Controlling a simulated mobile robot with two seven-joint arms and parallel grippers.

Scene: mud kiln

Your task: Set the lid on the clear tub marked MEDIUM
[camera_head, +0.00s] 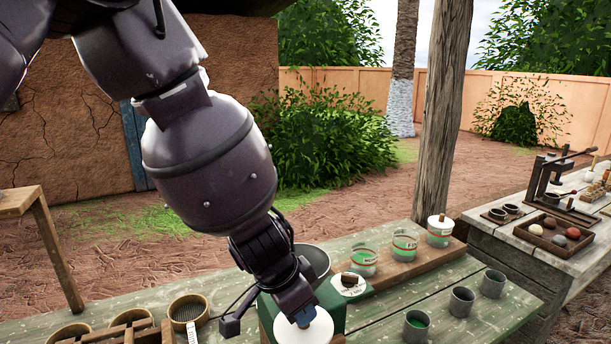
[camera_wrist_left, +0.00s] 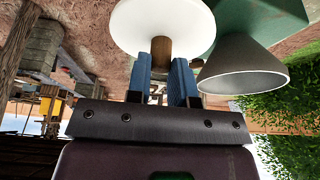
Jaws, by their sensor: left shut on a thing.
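My left gripper (camera_head: 304,316) is shut on the wooden knob (camera_wrist_left: 162,48) of a white round lid (camera_head: 306,332). The lid also shows as a broad white disc in the left wrist view (camera_wrist_left: 140,22). Its near part is cut off by the head view's bottom edge. Clear tubs with green contents stand in a row on a wooden board (camera_head: 396,273): a left one (camera_head: 362,266), a middle one (camera_head: 404,247) and a right one (camera_head: 439,236). The left two are open; the right one wears a white lid. I cannot read which is marked MEDIUM. My right gripper is not in view.
Grey cups (camera_head: 461,302) line the right of the green table. Sieves (camera_head: 187,308) stand at left.

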